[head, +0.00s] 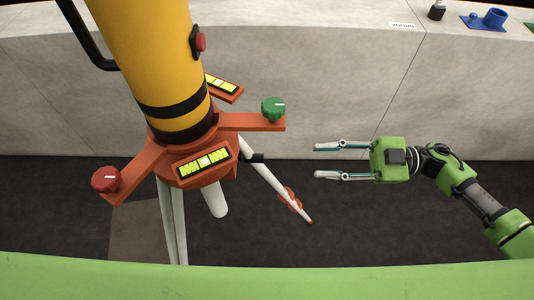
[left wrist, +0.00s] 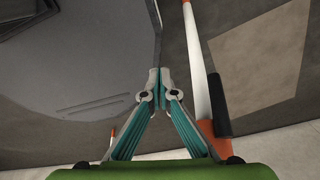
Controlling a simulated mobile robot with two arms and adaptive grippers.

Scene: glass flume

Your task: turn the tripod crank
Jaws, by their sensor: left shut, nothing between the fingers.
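The tripod has an orange head (head: 205,168) under a yellow column (head: 150,60), with white legs (head: 262,166) below. A short black part (head: 256,157), perhaps the crank's handle, sticks out under the head's right side. A black cylinder (left wrist: 218,105) beside a white leg (left wrist: 198,65) in the left wrist view looks like a crank grip; I cannot tell if it is the same part. My left gripper (left wrist: 160,76) is shut and empty, left of that cylinder and apart from it. My right gripper (head: 318,161) is open and empty, right of the tripod.
A green knob (head: 273,109) and a red knob (head: 106,179) sit on the head's arms. A pale wall (head: 310,80) runs behind, with a blue part (head: 494,18) on top. Dark floor (head: 340,220) lies open below my right gripper.

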